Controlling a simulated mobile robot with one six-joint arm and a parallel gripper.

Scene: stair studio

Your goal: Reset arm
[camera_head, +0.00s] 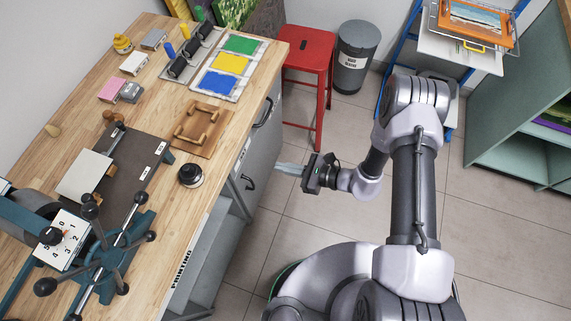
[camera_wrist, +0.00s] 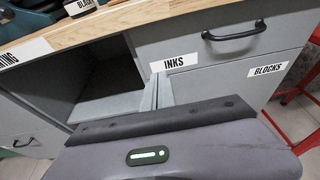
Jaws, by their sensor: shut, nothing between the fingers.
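My gripper (camera_head: 289,169) is in the middle of the head view, at the end of my bent arm. Its fingers point left toward the grey cabinet under the wooden bench and are shut with nothing between them. In the wrist view the fingertips (camera_wrist: 156,92) show in front of the cabinet, near the label reading INKS (camera_wrist: 174,63). I cannot tell the exact gap between fingers and cabinet front.
The wooden bench (camera_head: 75,110) carries a press (camera_head: 100,240), ink slabs (camera_head: 230,65) and small tools. A red stool (camera_head: 310,45), a grey bin (camera_head: 355,55) and a blue rack (camera_head: 388,60) stand behind. Green shelves (camera_head: 510,110) are at right. Tiled floor is clear between.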

